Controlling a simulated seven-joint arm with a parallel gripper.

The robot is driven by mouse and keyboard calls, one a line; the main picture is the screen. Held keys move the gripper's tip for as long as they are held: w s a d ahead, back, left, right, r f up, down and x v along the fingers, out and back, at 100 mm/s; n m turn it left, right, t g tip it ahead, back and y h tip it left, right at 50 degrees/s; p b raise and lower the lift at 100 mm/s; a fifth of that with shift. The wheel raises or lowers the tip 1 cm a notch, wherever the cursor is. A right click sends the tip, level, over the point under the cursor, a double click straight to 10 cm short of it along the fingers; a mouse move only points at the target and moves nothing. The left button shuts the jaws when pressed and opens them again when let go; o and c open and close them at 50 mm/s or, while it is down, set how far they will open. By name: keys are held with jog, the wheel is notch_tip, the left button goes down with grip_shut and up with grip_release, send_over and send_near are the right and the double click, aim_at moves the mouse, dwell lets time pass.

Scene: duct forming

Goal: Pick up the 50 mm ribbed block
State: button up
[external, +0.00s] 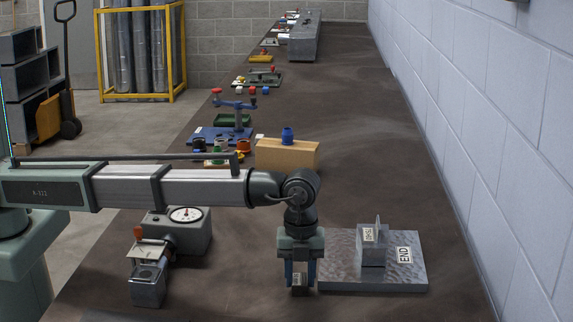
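My gripper (299,276) points straight down at the front middle of the bench, just left of the metal plate. Its blue fingers stand on either side of a small grey block (297,283) with a white label. I cannot tell if the fingers press on the block or if the block rests on the bench. The label is too small to read, and ribs do not show clearly. Another grey block (372,256), with a white label and an upright fin on top, stands on the plate. I cannot tell which is the 50 mm ribbed block.
The metal plate (400,277) bears an END label. A grey dial device (183,232) stands left, with a metal block (147,287) in front. Behind my arm are a wooden block (287,154) and a blue stand (220,135). A block wall (500,120) borders the right.

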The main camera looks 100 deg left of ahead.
jog(key=c, duration=0.4)
grip_shut()
jog(key=shift+r, duration=0.15)
